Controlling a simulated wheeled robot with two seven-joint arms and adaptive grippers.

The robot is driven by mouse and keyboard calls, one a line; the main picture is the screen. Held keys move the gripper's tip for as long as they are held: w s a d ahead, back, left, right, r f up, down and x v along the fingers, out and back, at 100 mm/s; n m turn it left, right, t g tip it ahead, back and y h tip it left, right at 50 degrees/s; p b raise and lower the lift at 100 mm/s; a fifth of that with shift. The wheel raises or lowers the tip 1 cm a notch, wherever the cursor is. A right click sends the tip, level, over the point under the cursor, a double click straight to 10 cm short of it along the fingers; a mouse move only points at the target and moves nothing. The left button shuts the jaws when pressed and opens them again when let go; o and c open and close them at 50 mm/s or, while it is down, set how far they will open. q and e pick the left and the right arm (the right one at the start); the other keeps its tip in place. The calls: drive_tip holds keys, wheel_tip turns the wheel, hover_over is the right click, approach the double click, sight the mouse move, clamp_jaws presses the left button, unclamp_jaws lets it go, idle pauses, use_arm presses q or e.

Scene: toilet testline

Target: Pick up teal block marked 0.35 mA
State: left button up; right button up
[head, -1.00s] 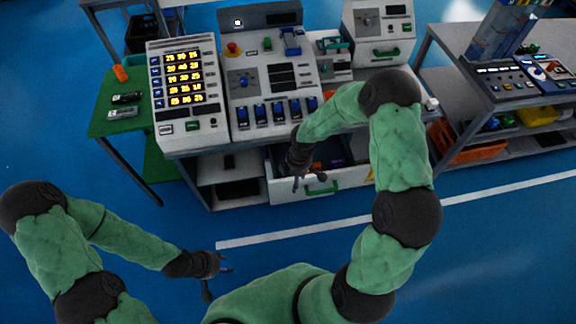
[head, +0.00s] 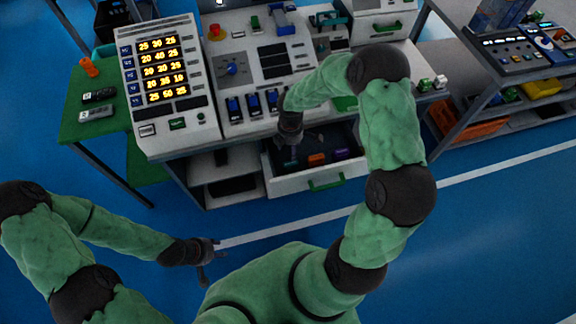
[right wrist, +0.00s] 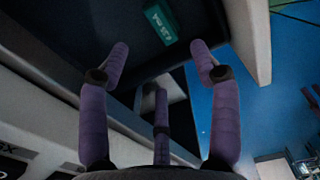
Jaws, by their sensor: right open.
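A teal block (right wrist: 160,25) with a pale label, apparently ending in mA, lies in the dark drawer interior at the top of the right wrist view. My right gripper (right wrist: 160,58) is open and empty, its fingers spread on either side below the block, apart from it. In the head view my right gripper (head: 287,147) hangs over the left part of the open drawer (head: 323,181); I cannot make out the teal block clearly there. My left gripper (head: 209,262) is low at the left, away from the bench, with its fingers spread and nothing visible between them.
An orange block (head: 317,159) and a purple block (head: 341,154) also lie in the drawer. The console with lit digits (head: 161,68) and a panel with blue switches (head: 253,103) stand above it. A green side table (head: 77,124) is at the left. The blue floor in front is clear.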

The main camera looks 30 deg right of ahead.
sight(290, 162)
drive_tip(key=shift+w+f, duration=0.2)
drive_tip(key=shift+f, duration=0.4)
wheel_tip(290, 162, down, 5)
drive_tip(key=shift+b, duration=1)
drive_tip(key=shift+s+d+f+b, duration=0.1)
drive_tip(key=shift+f+b, duration=1.1)
drive_tip(key=shift+f, duration=1.4)
clamp_jaws()
